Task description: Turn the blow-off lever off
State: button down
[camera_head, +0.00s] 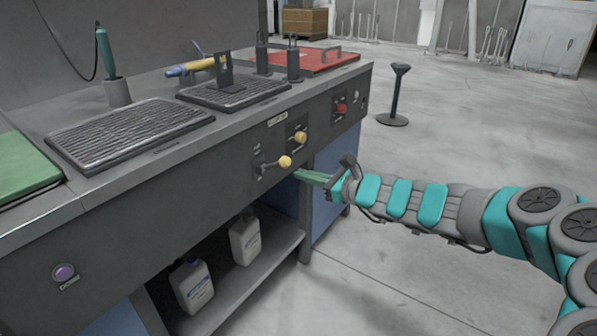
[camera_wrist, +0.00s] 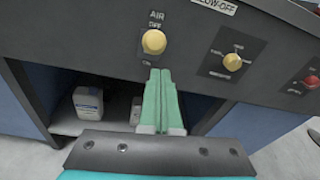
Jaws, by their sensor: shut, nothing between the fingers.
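The blow-off lever (camera_head: 285,161) has a yellow ball knob on a dark shaft and sticks out from the bench's dark front panel. In the wrist view the lever's knob (camera_wrist: 153,41) faces me, between the labels "AIR" and "OFF" above and "ON" below. A "BLOW-OFF" plate (camera_wrist: 214,6) is to its upper right. My gripper (camera_head: 299,174) is shut and empty, with its green fingers pressed together. In the wrist view the fingertips (camera_wrist: 160,73) are just below the knob. I cannot tell whether they touch the lever.
A second yellow knob (camera_head: 300,137) and a red switch (camera_head: 341,107) are farther right on the panel. White jugs (camera_head: 245,240) stand on the lower shelf. Grilles (camera_head: 130,130) and tools lie on the bench top. The floor to the right is open, with a black post (camera_head: 397,95) beyond.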

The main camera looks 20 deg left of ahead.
jog(key=s+d+r, duration=0.2)
jog(key=d+r, duration=0.3)
jog(key=r, duration=0.1)
jog(key=shift+d+r, duration=0.35)
jog(key=s+f+n+g+h, duration=0.25)
jog(key=s+n, duration=0.35)
jog(key=s, duration=0.4)
jog(key=s+f+n+g+h, duration=0.2)
jog(key=s+n+g, duration=0.1)
jog(key=s+n, duration=0.55)
jog(key=s+d+f+n+g+h, duration=0.1)
jog(key=s+d+f+n+h, duration=0.2)
jog(key=s+d, duration=0.7)
jog(key=s+d+f+n+g+h, duration=0.1)
jog(key=s+d+f+n+h, duration=0.2)
jog(key=s+d+f+h, duration=0.4)
jog(key=s+d, duration=0.4)
jog(key=d, duration=0.4)
jog(key=shift+s+d+f+g, duration=0.25)
jog(key=shift+g, duration=0.1)
jog(key=shift+h, duration=0.25)
